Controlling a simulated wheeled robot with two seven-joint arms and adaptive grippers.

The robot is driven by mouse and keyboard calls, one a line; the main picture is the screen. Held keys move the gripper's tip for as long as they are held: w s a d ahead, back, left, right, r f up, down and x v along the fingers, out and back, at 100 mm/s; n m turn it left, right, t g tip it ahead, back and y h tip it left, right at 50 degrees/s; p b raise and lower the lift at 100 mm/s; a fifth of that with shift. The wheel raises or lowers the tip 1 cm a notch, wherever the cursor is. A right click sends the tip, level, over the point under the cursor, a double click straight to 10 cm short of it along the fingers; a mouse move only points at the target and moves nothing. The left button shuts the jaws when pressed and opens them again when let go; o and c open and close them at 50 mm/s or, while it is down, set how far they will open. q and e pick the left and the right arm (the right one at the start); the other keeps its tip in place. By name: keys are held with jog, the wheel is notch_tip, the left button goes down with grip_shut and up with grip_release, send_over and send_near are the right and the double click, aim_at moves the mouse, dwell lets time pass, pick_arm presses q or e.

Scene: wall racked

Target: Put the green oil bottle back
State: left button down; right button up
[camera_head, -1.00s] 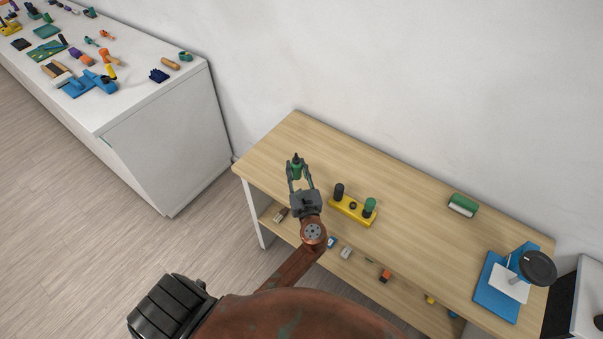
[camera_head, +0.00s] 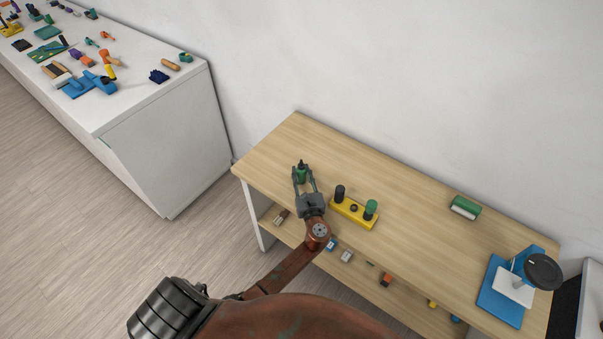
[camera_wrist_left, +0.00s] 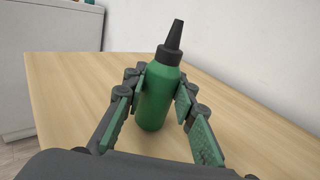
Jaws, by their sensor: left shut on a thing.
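The green oil bottle (camera_head: 301,175) has a black pointed nozzle and is upright over the left part of the wooden table (camera_head: 400,215). My left gripper (camera_head: 303,184) is shut on it, with one finger on each side. In the left wrist view the bottle (camera_wrist_left: 156,98) stands between the green-padded fingers of the left gripper (camera_wrist_left: 160,92). I cannot tell whether its base touches the tabletop. A yellow holder (camera_head: 352,212) lies just right of the gripper, with a black piece and a green-topped piece standing in it. My right gripper is not in view.
A green and white block (camera_head: 465,207) and a blue stand with a black disc (camera_head: 505,290) are further right on the table. Several small items lie on the lower shelf. A white counter (camera_head: 150,140) with tools is at the left. The table's back middle is clear.

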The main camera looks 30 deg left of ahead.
pick_arm(q)
jog(key=shift+f, duration=0.1)
jog(key=shift+f, duration=0.15)
jog(key=c, duration=1.6)
grip_release()
jog(key=shift+f+b, duration=0.1)
jog(key=shift+b, duration=0.4)
jog(key=v, duration=0.8)
jog(key=shift+s+a, duration=0.2)
jog(key=shift+a, duration=0.1)
